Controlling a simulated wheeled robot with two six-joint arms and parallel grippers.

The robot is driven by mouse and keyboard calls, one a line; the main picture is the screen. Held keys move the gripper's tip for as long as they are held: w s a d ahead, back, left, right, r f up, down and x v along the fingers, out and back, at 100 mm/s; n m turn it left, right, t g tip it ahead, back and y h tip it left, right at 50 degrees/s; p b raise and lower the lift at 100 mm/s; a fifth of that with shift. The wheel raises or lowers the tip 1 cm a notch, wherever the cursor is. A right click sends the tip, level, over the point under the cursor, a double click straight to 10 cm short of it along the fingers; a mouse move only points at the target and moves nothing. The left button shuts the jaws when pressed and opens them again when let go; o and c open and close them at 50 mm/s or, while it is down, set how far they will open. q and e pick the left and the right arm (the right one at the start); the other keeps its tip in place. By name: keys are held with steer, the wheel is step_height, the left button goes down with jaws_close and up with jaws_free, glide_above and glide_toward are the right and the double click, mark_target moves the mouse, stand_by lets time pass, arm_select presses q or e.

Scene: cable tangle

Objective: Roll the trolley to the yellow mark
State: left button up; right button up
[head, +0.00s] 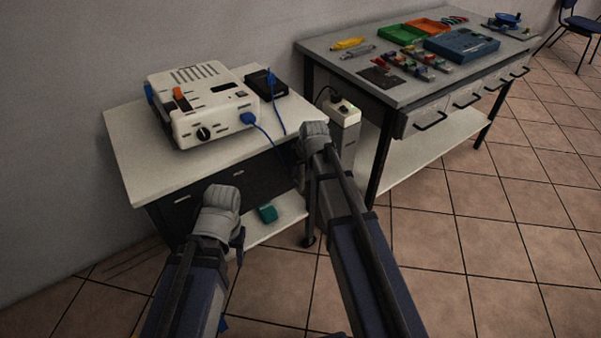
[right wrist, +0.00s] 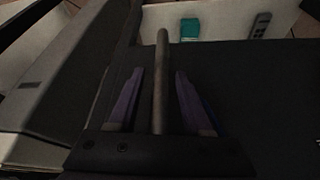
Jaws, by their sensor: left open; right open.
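The trolley has a pale top (head: 130,150), dark drawer fronts, a lower shelf with a teal block, and a caster at its near right corner. It stands against the wall. My left gripper (head: 238,242) is in front of the trolley, mostly hidden by its own wrist. My right gripper (head: 300,172) is at the trolley's right front side. In the right wrist view its fingers (right wrist: 160,100) are open on either side of a grey bar (right wrist: 161,65), with gaps between bar and fingers. I see no yellow floor mark in either view.
A white device (head: 205,105) with blue cables sits on the trolley. A cable runs to a power strip on a white post (head: 343,125) beside it. A workbench (head: 400,90) with trays stands right. Tiled floor (head: 490,240) is open at the right front.

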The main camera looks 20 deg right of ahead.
steer(key=shift+c, duration=0.2)
jaws_close()
stand_by(1.1)
